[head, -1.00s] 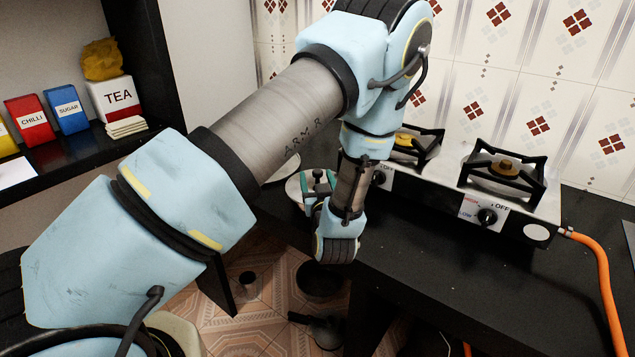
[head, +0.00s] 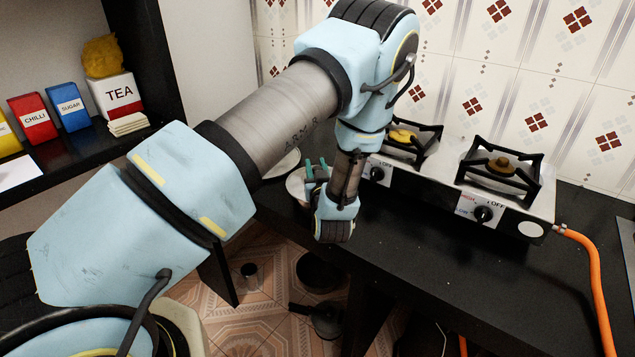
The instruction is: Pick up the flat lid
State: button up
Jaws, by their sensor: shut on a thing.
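A round, pale grey flat lid (head: 295,187) shows at the left end of the black counter, partly covered by my gripper and arm. My gripper (head: 316,168), with teal fingertips, is at the lid's right side and is shut on it. The exact contact is hidden behind my wrist. A second pale round piece (head: 284,163) shows just behind, mostly hidden by my forearm, so I cannot tell what it is.
A two-burner stove (head: 450,185) stands on the black counter (head: 440,265) to the right, close to my wrist. An orange hose (head: 592,265) runs from its right side. Dark pans (head: 318,271) lie on the floor below. A shelf with boxes (head: 68,108) is at left.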

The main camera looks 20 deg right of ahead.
grip_shut()
jog(key=shift+r, duration=0.1)
